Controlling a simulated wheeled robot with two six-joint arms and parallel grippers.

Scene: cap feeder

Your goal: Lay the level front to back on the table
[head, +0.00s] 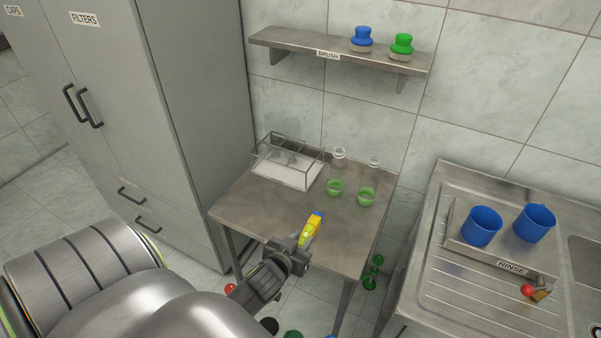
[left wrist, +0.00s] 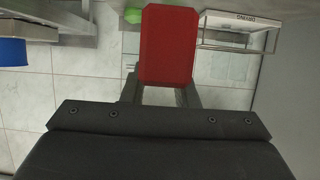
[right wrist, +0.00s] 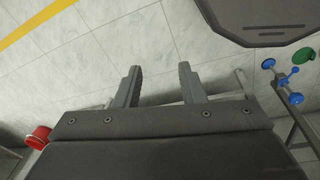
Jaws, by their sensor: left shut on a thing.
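The level (head: 312,227) is yellow with a blue far end, above the front right part of the steel table (head: 255,205). It points away from me, slightly right; I cannot tell whether it touches the table. My left gripper (head: 301,241) is shut on it. In the left wrist view a red end face (left wrist: 167,45), apparently the level's near end, shows between the fingers and hides the rest. My right gripper (right wrist: 161,86) is open and empty over the tiled floor in the right wrist view; I cannot make it out in the head view.
A clear divided box (head: 288,165) and two glass flasks with green liquid (head: 336,187) (head: 366,196) stand at the table's back. The table's left and middle are clear. A cabinet (head: 150,100) is left, a shelf (head: 300,45) above, a sink counter (head: 430,300) right.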

